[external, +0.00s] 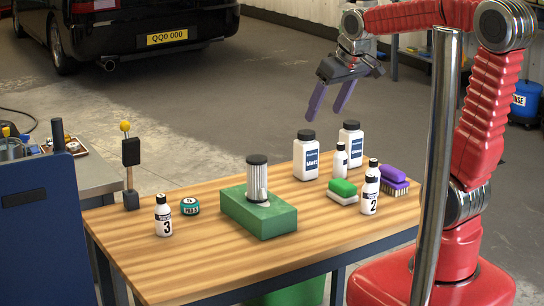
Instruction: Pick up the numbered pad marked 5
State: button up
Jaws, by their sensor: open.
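A small round teal pad (190,206) lies on the wooden workbench (225,275), left of the middle. It has a dark band with pale lettering on its side and a pale mark on top, too small to read surely. It sits just right of the white bottle marked 3 (163,218). My gripper (325,114) is open and empty, with its purple fingers pointing down. It hangs in the air above the back of the bench, well to the right of the pad and higher than it.
A green block (258,212) with a silver, black-capped cylinder (257,180) stands right of the pad. White bottles (306,158), a bottle marked 2 (370,195), a green brush (343,190) and a purple brush (394,178) crowd the right side. A black upright item (131,165) stands back left. The front is clear.

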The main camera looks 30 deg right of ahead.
jog(key=w+a+f+n, duration=0.1)
jog(key=w+a+f, duration=0.5)
jog(key=w, duration=0.3)
jog(key=w+a+f+n+y, duration=0.1)
jog(key=w+a+f, duration=0.6)
jog(key=w, duration=0.2)
jog(key=w+a+f+n+g, duration=0.1)
jog(key=w+a+f, duration=0.5)
jog(key=w, duration=0.3)
jog(key=shift+w+a+f+n, duration=0.3)
jog(key=shift+f+n, duration=0.1)
jog(key=shift+f, duration=0.1)
jog(key=shift+f, duration=0.1)
send_over(191, 202)
jog(key=s+d, duration=0.1)
jog(key=s, duration=0.1)
jog(key=shift+w+d+f, duration=0.1)
jog(key=shift+w+f, duration=0.05)
jog(key=shift+f, duration=1.8)
jog(key=shift+w+d+f, duration=0.1)
jog(key=shift+f, duration=1.85)
jog(key=shift+f, duration=0.1)
jog(key=shift+x, duration=2.5)
jog(key=shift+s+a, duration=0.15)
jog(key=shift+c, duration=0.5)
